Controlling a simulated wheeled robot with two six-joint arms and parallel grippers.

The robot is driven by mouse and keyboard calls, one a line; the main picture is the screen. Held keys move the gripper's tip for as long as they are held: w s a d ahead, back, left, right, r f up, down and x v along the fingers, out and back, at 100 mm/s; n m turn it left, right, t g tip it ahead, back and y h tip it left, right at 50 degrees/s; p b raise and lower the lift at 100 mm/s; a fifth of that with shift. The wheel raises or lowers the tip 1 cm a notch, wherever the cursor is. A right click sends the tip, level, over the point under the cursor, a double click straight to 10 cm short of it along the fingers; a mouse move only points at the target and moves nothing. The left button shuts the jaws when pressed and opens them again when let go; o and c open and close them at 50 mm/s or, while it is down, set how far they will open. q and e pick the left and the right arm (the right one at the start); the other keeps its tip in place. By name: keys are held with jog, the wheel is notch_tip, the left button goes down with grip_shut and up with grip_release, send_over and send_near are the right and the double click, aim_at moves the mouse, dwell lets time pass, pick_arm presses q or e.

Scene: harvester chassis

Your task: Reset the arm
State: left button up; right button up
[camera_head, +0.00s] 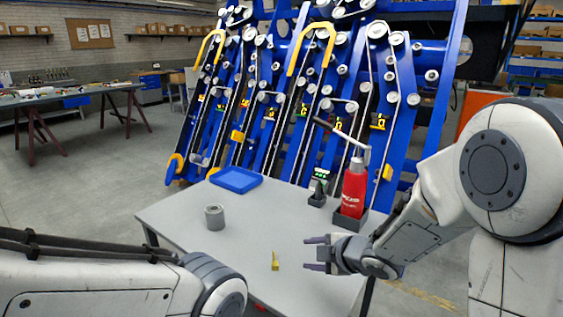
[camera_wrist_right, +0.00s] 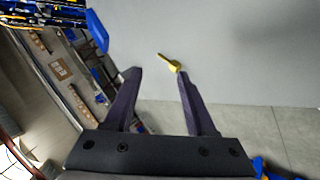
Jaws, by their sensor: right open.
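My right gripper (camera_head: 314,253) is open and empty, held above the right part of the grey table in the head view. Its two dark fingers stand apart in the right wrist view (camera_wrist_right: 157,82). A small yellow piece (camera_head: 275,262) is on the table to the left of the fingertips. It also shows in the right wrist view (camera_wrist_right: 169,63), beyond the fingers and apart from them. My left arm comes in at the lower left of the head view, but its gripper is out of view.
The grey table (camera_head: 180,213) bears a grey cylinder (camera_head: 214,217), a blue tray (camera_head: 235,180), a red bottle-like tool (camera_head: 354,190) in a dark holder and a small dark device (camera_head: 318,194). The blue harvester chassis (camera_head: 433,110) stands behind. Free tabletop surrounds the yellow piece.

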jog(key=s+a+m+g+h, duration=0.2)
jog(key=s+m+g, duration=0.3)
jog(key=s, duration=1)
jog(key=s+a+m+g+h, duration=0.3)
jog(key=s+m, duration=0.4)
jog(key=s, duration=0.7)
notch_tip(320, 180, up, 14)
jog(key=d+g+p, duration=0.1)
jog(key=p, duration=1.2)
jog(key=shift+s+d+f, duration=0.2)
jog(key=shift+s+d, duration=0.05)
jog(key=shift+s, duration=0.1)
jog(key=shift+c, duration=0.3)
jog(key=shift+a, duration=0.1)
jog(key=shift+c, duration=0.2)
